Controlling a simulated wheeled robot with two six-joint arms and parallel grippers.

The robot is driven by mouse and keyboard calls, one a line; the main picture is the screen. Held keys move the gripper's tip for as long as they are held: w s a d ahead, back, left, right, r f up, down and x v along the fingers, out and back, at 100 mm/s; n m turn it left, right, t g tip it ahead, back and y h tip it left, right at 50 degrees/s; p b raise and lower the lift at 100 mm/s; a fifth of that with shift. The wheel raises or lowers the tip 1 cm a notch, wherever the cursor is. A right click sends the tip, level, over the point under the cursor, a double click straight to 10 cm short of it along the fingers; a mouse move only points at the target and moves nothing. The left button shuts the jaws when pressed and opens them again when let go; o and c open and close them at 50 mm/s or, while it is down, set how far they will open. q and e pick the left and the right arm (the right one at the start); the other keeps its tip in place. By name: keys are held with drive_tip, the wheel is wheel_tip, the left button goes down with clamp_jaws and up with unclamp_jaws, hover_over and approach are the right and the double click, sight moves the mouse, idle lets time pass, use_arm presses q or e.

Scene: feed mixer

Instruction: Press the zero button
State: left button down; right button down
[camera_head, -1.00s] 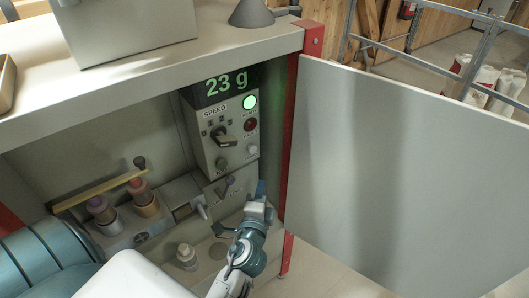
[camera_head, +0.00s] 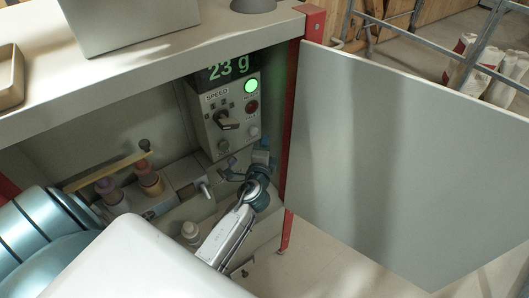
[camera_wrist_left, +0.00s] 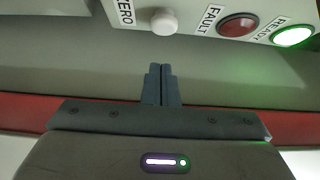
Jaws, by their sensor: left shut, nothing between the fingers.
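The zero button (camera_head: 254,132) is a small pale round knob, low on the right of the grey control panel (camera_head: 207,132) inside the open cabinet. In the left wrist view the zero button (camera_wrist_left: 164,21) sits beside its "ZERO" label, near the top edge. My left gripper (camera_head: 262,150) is just below the button in the head view. In the left wrist view its closed fingertips (camera_wrist_left: 160,68) point toward the button, with a visible gap between them. It holds nothing. My right gripper is not in view.
The display (camera_head: 229,68) reads 23 g. The green ready light (camera_head: 251,86) is lit; the red fault button (camera_head: 252,106) and a speed knob (camera_head: 228,121) are near. The open door (camera_head: 400,160) stands right. Bottles (camera_head: 150,178) stand on the left.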

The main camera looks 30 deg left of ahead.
sight(257, 129)
use_arm(q)
drive_tip(key=a, duration=0.1)
drive_tip(key=w+a, duration=0.1)
drive_tip(key=shift+a+p, duration=0.3)
drive_tip(key=shift+a, duration=0.1)
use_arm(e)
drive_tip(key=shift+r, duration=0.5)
use_arm(q)
drive_tip(key=shift+w+a+b, duration=0.2)
drive_tip(key=shift+a+b, duration=0.1)
drive_tip(key=shift+a, duration=0.35)
drive_tip(key=shift+a+r, duration=0.1)
drive_tip(key=shift+r, duration=0.4)
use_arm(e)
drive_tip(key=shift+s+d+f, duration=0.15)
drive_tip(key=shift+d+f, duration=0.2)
